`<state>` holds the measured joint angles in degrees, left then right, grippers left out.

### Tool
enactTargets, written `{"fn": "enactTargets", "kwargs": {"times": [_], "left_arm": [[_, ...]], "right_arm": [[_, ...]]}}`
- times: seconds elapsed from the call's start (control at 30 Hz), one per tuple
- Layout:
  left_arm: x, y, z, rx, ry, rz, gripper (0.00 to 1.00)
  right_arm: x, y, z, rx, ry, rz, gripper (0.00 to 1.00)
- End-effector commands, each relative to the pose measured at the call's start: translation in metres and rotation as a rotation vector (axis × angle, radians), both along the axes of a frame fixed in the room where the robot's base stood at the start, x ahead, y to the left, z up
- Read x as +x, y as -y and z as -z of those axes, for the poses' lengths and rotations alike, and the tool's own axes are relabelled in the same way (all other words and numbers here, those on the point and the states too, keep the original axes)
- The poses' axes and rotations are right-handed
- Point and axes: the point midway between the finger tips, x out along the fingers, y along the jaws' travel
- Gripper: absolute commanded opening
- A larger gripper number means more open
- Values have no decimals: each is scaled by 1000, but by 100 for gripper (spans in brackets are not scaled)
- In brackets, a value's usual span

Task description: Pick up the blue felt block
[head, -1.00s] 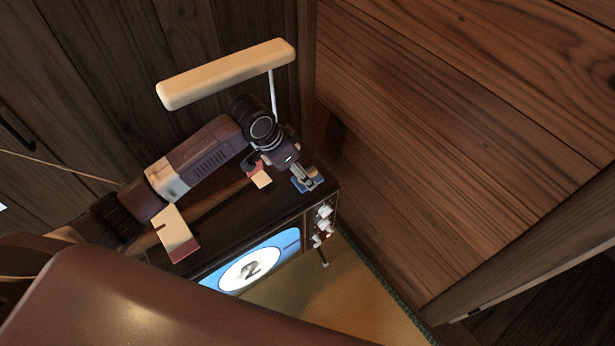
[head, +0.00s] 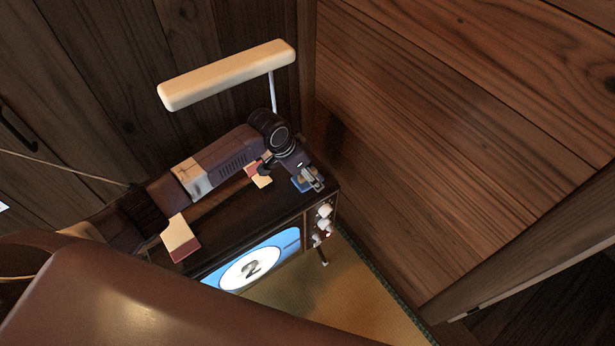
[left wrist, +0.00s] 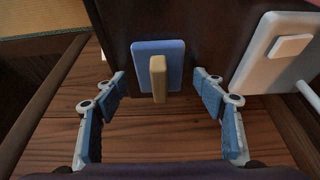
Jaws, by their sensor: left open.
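The blue felt block (head: 301,185) lies on the dark top of the television, near its right end. In the head view my left gripper (head: 314,181) is over it and partly hides it. In the left wrist view the block is a flat blue pad (left wrist: 146,52) with a tan grip (left wrist: 158,78) standing out from it. The fingers of my left gripper (left wrist: 163,108) are wide apart, one on each side of the block's line, with a visible gap to it. Nothing is held. My right gripper is not in view.
The television (head: 208,262) shows a 2 on its screen and has knobs at the right. Two red-and-cream pieces (head: 180,238) (head: 258,175) lie on its top. A cream bar-shaped lamp (head: 228,75) on a thin post stands behind. A wooden plank wall (head: 430,170) is close on the right.

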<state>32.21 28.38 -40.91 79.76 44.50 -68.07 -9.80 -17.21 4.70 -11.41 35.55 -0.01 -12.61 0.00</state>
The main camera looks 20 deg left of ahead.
Motion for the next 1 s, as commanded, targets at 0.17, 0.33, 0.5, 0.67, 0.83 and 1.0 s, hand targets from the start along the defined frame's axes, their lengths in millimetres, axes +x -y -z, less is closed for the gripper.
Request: {"fn": "enactTargets", "kwargs": {"times": [0.17,0.33,0.5,0.67,0.83,1.0], "left_arm": [[0,0,0,0,0,0,56],[0,0,0,0,0,0,37],[0,0,0,0,0,0,19],[0,0,-1,1,1,0,19],[0,0,-5,0,2,1,19],[1,0,-23,-1,5,0,19]], "right_arm": [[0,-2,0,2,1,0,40],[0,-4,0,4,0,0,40],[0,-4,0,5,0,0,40],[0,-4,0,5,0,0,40],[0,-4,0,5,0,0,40],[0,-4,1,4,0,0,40]]}}
